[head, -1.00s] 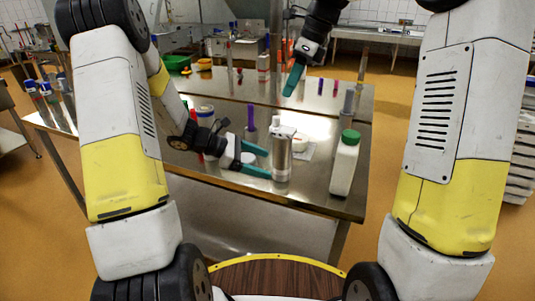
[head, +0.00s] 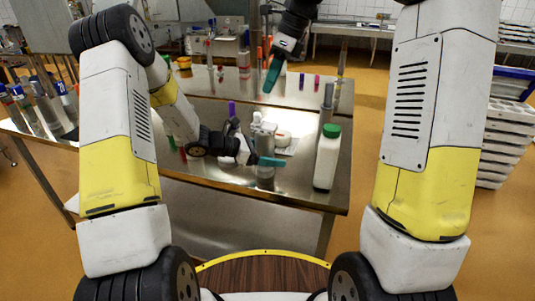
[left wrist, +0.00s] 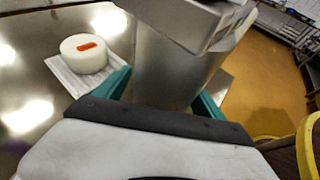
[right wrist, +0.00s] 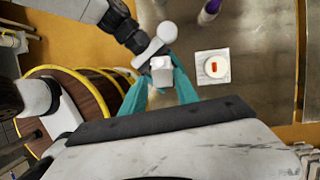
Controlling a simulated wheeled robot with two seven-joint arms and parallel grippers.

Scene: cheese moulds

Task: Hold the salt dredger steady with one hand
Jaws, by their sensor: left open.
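My right gripper (head: 272,75) is raised above the table, fingers pointing down.
A white cheese (right wrist: 217,67) with an orange label lies on a pale square (right wrist: 200,78) beside the dredger. A white bottle (head: 326,160) with a green cap stands to the right. Several coloured markers and cylinders stand further back on the metal table (head: 300,190).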

